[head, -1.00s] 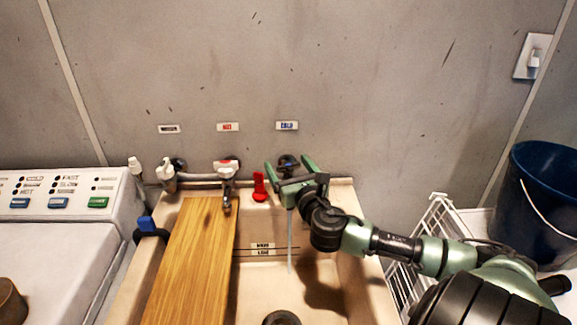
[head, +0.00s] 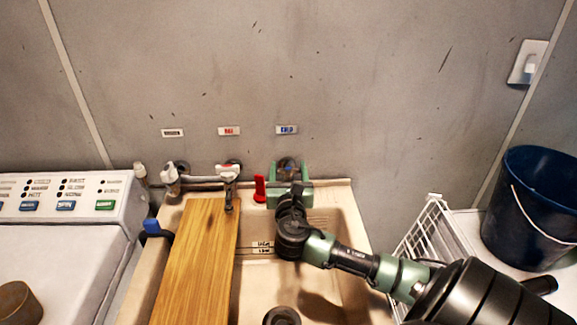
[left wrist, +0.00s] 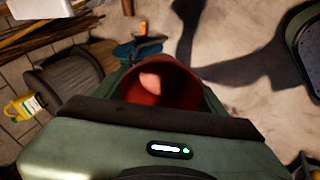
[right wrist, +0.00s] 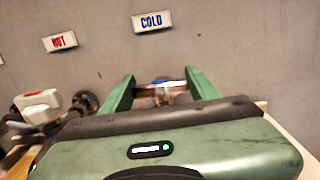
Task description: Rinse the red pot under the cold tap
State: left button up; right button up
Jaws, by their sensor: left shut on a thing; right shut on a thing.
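The red pot (left wrist: 160,82) is between the fingers of my left gripper (left wrist: 160,80) in the left wrist view, its open mouth toward the camera. Neither shows in the head view. My right gripper (head: 289,180) is at the cold tap under the COLD label in the head view, shut on the tap's handle. The right wrist view shows the blue-marked cold tap (right wrist: 163,90) between the fingers. My right wrist hides the spout and the space below, so I cannot tell whether water runs. The sink (head: 335,245) is below.
A wooden board (head: 195,260) covers the left part of the sink. A washing machine (head: 60,255) stands left. A white wire rack (head: 425,235) and blue bucket (head: 530,215) stand right.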

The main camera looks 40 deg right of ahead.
jog(key=o, duration=1.4)
jog(key=shift+c, duration=0.2)
jog(key=shift+s, duration=0.1)
pick_arm(q)
jog(key=shift+f+b, duration=0.75)
pick_arm(e)
jog(key=v, duration=1.2)
